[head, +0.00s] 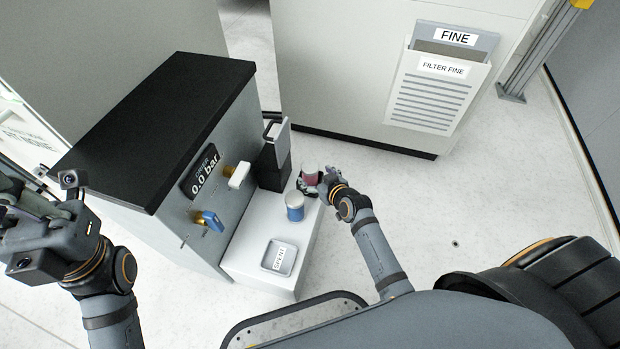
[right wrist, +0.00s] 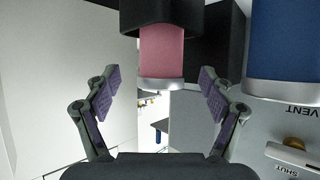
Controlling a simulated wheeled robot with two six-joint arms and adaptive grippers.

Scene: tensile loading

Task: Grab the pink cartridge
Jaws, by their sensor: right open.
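The pink cartridge (head: 310,175) stands at the far right of a white bench, with a pale end cap. In the right wrist view the pink cartridge (right wrist: 162,52) shows a silver rim at one end and a black part at the other. My right gripper (head: 317,184) is right beside it. In the right wrist view the fingers of my right gripper (right wrist: 160,95) are spread wide, with the cartridge ahead between them and a gap visible on both sides. My left gripper (head: 40,230) is at the left edge, apart from the bench; its finger opening is unclear.
A blue cartridge (head: 295,208) stands close by on the bench (head: 240,250); it also shows in the right wrist view (right wrist: 283,45). A tray marked SPENT (head: 268,262) is nearer. A grey cabinet (head: 205,180) with valve handles and a black stand (head: 272,168) border the bench.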

